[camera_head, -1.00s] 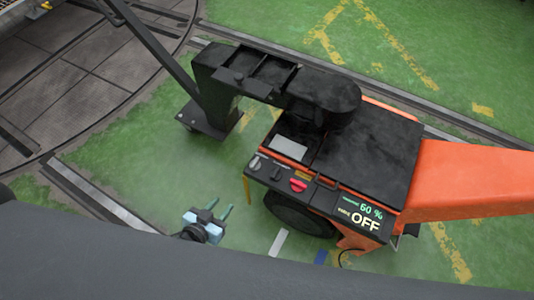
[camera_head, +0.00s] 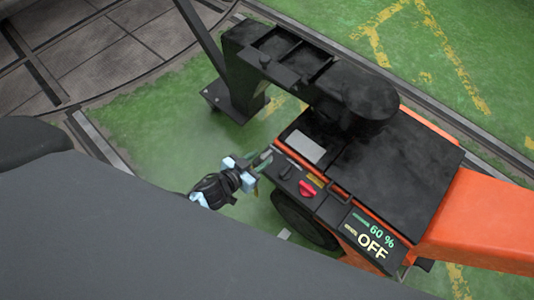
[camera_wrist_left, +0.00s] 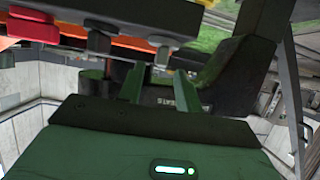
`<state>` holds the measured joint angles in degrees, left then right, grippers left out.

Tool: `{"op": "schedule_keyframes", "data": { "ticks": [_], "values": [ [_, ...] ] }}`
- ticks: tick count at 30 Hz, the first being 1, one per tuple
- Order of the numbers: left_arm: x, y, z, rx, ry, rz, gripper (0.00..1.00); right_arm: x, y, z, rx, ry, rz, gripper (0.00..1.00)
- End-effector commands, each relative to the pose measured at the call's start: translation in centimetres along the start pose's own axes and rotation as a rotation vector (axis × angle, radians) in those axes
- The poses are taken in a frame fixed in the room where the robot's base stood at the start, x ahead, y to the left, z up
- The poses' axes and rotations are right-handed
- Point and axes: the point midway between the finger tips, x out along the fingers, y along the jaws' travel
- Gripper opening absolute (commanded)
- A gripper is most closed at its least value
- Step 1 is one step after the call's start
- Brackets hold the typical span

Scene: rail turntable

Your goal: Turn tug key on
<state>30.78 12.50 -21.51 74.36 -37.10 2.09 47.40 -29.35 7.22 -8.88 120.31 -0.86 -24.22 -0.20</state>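The tug (camera_head: 390,170) is a black and orange machine. Its side panel has a display (camera_head: 370,240) reading "60 %" and "OFF", a red knob (camera_head: 307,189) and a dark switch (camera_head: 286,171). My left gripper (camera_head: 264,158) has its fingertips at the panel's left end and hides the small grey key there. In the left wrist view, the fingers (camera_wrist_left: 158,84) are apart, with the silver key (camera_wrist_left: 162,52) just ahead between them. I cannot tell whether they touch it. The red knob (camera_wrist_left: 35,28) shows at the upper left. My right gripper is out of view.
A black arm with a post (camera_head: 235,85) extends from the tug at the back left. An orange part (camera_head: 480,220) extends to the right. Rails (camera_head: 430,90) cross the green floor behind. Open green floor (camera_head: 155,130) lies left of the tug.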

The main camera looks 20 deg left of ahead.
Motion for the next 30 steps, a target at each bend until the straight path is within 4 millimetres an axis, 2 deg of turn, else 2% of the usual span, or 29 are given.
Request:
{"op": "schedule_keyframes", "data": {
  "ticks": [3, 9, 20, 28, 30],
  "values": [
    [2.0, 0.1, 0.2, 0.000, 0.000, 0.001, 0.35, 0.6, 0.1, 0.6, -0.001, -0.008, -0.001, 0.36],
    [4.0, 0.1, 0.2, 0.000, -0.001, 0.001, 0.35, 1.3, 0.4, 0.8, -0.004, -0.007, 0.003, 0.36],
    [4.4, 0.1, 0.1, 0.000, -0.001, 0.001, 0.35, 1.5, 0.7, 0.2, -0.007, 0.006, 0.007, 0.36],
    [4.4, 0.1, 0.1, 0.000, -0.001, 0.001, 0.01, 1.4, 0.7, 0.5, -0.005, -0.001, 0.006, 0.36],
    [4.4, 0.1, 0.1, 0.000, -0.001, 0.001, 0.00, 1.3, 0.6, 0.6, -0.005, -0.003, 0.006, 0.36]
  ]
}}
